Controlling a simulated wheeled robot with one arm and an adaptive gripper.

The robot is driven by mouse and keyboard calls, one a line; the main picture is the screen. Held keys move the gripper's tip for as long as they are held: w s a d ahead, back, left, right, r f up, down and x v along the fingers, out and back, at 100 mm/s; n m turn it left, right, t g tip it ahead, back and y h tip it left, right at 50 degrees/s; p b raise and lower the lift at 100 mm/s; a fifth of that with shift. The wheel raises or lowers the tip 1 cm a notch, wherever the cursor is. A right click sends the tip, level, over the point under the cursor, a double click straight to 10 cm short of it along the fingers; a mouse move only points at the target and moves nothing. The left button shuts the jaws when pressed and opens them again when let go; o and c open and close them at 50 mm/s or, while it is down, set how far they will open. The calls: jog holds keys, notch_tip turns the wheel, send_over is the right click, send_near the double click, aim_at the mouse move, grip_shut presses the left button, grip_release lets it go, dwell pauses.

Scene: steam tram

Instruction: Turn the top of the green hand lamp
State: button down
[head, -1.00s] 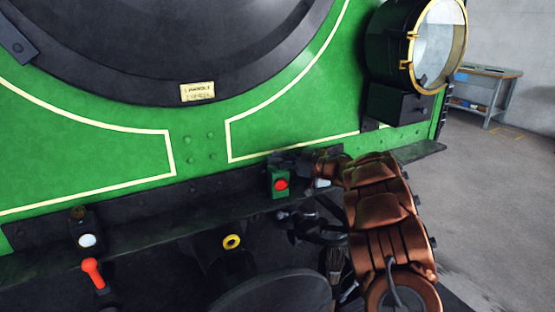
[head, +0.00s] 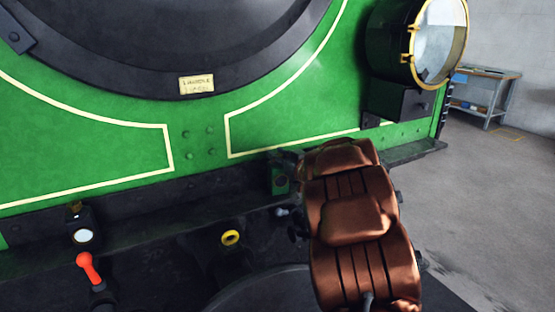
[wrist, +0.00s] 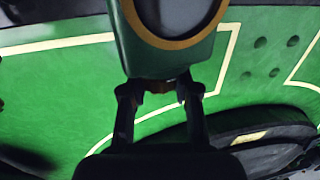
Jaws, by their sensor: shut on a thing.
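The green hand lamp (head: 279,183) sits on the dark ledge at the front of the green engine. In the head view my arm covers most of it, and its face is hidden. In the wrist view, the lamp's green body (wrist: 126,45) with a brass ring fills the top middle. A small coppery part at its top end (wrist: 158,87) lies between the two fingers. My gripper (wrist: 160,90) is shut on this top.
A dark lamp with a white lens (head: 83,236) and a red-handled lever (head: 88,267) stand to the left. A yellow-ringed fitting (head: 230,238) is near the middle. A large brass-rimmed headlamp (head: 410,45) juts out at upper right. Open floor and a workbench (head: 487,90) lie beyond.

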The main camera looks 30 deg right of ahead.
jog(key=shift+a+f+m+h+b, duration=0.15)
jog(key=shift+m+h+b, duration=0.6)
jog(key=shift+h+b, duration=0.55)
jog(key=shift+d+f+m+h+b, duration=0.1)
jog(key=shift+m+h+b, duration=0.65)
jog(key=shift+h+b, duration=0.5)
jog(key=shift+r+m+g+h+b, duration=0.3)
jog(key=shift+m+h+b, duration=0.15)
jog(key=shift+b, duration=0.45)
jog(key=c, duration=0.8)
grip_release()
jog(key=shift+v, duration=5.95)
jog(key=shift+r, duration=0.1)
